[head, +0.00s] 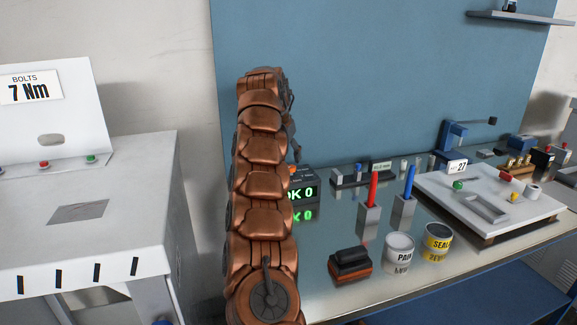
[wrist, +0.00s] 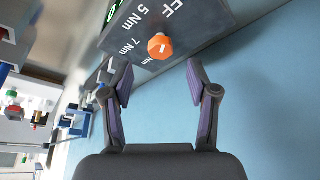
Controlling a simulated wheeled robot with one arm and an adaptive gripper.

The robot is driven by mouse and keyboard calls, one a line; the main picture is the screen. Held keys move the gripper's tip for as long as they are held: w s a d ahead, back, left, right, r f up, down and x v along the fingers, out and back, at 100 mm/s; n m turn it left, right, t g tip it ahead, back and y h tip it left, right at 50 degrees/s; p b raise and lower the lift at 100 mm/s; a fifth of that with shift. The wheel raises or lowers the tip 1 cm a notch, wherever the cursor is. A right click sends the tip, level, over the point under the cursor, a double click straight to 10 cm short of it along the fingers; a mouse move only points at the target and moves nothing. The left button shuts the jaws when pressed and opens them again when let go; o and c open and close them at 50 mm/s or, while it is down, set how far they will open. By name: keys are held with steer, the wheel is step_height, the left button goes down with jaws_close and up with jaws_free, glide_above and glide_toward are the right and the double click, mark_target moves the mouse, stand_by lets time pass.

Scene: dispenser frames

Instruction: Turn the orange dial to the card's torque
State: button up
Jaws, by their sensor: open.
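The orange dial (wrist: 160,46) sits on a dark panel (wrist: 205,28) in the wrist view. White labels around it read OFF, 5 Nm and 7 Nm, with a further one partly legible. A pale mark shows on the dial's face; I cannot tell for sure which label it points to. My gripper (wrist: 158,83) is open and empty, its two fingers spread below the dial in the picture and apart from it. The card (head: 31,88) at the far left of the head view reads "BOLTS 7 Nm". My arm hides most of the dial's box (head: 306,193) there.
The box's green display reads "OK 0". A white board (head: 440,187) lies at right.

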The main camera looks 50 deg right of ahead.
mark_target(291, 166)
steer(key=shift+x, duration=2.4)
jaws_close()
